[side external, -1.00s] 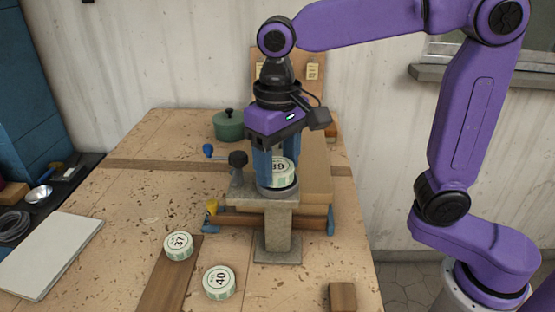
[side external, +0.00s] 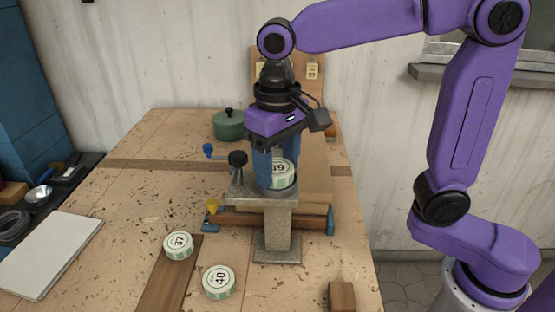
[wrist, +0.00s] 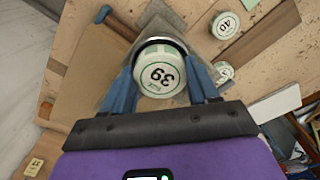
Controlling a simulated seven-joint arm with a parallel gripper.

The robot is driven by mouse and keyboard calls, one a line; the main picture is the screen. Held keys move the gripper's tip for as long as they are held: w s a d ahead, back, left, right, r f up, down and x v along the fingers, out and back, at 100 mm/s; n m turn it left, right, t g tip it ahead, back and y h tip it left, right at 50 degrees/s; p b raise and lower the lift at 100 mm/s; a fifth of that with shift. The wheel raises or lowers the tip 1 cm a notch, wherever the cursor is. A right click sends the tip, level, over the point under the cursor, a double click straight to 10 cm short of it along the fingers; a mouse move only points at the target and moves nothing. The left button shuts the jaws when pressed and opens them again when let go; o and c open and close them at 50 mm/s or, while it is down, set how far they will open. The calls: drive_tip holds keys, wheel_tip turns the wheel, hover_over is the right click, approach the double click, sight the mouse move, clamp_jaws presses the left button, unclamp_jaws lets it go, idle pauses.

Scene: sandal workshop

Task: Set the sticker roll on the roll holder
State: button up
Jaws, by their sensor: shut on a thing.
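My gripper (side external: 276,168) points down with its blue fingers on both sides of a white and pale green sticker roll marked 39 (side external: 280,174). It is shut on this roll. The roll is level at the top of a grey stand (side external: 278,222), inside or just over a dark round rim that I take for the roll holder (side external: 282,191). In the wrist view the roll (wrist: 160,76) sits between the fingertips, with the dark rim (wrist: 163,41) curving along its far side. I cannot tell whether the roll bears fully on the holder.
Rolls marked 37 (side external: 178,245) and 40 (side external: 219,281) lie near a brown wooden strip (side external: 168,280). A black knob (side external: 238,158) rises left of the stand. A clamp with blue and yellow ends, a green pot (side external: 229,126) and a wooden block (side external: 342,296) are around.

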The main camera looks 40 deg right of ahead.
sight(277, 167)
drive_tip(key=shift+f, duration=0.2)
drive_tip(key=shift+r, duration=0.8)
drive_tip(key=shift+f, duration=0.8)
idle(1.0)
drive_tip(key=shift+r, duration=0.8)
drive_tip(key=shift+f, duration=0.8)
idle(1.0)
drive_tip(key=o, duration=0.8)
drive_tip(key=shift+r, duration=5.5)
